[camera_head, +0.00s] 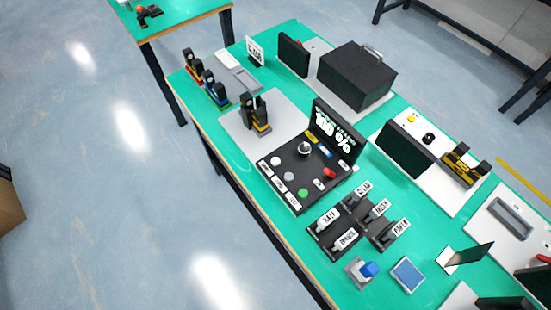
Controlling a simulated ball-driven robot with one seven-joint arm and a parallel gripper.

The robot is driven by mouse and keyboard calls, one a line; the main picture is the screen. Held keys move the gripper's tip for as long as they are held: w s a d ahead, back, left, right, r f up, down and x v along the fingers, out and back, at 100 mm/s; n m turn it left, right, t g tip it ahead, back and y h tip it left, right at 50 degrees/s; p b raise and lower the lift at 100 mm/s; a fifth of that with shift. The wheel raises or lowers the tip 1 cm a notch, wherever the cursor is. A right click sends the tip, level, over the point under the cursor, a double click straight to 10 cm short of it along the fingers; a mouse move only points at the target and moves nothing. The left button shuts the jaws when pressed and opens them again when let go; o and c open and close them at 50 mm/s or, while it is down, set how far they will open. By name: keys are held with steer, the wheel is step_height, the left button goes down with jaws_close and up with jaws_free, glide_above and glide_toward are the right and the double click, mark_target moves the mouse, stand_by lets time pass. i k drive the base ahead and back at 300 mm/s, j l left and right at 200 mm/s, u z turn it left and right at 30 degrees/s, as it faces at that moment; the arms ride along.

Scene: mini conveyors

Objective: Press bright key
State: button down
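A black control panel (296,204) with an upright display (337,127) stands on the green table. Its face has two pale round keys, one (276,160) above the other (289,174), a green round key (303,192), a red control (329,172), a silver knob (305,148), and small yellow (310,138) and blue (323,152) pieces. The small white labels are too small to read, so I cannot tell which key is the bright key. The display's white lettering is not clearly legible. My gripper is not in view.
In front stand black holders with labelled white tags (347,238), a blue button on a grey base (364,270) and a blue pad (408,275). A black box (356,76) stands behind. Black-and-yellow blocks (257,112) stand behind the panel. Open floor lies left of the table.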

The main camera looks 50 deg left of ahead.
mark_target(276, 161)
steer(key=j+u, duration=0.35)
steer(key=j, duration=0.15)
steer(key=j+u, duration=0.35)
steer(key=j, duration=0.15)
steer(key=i+j+u, duration=0.2)
steer(key=j+u, duration=0.15)
steer(key=j, duration=0.1)
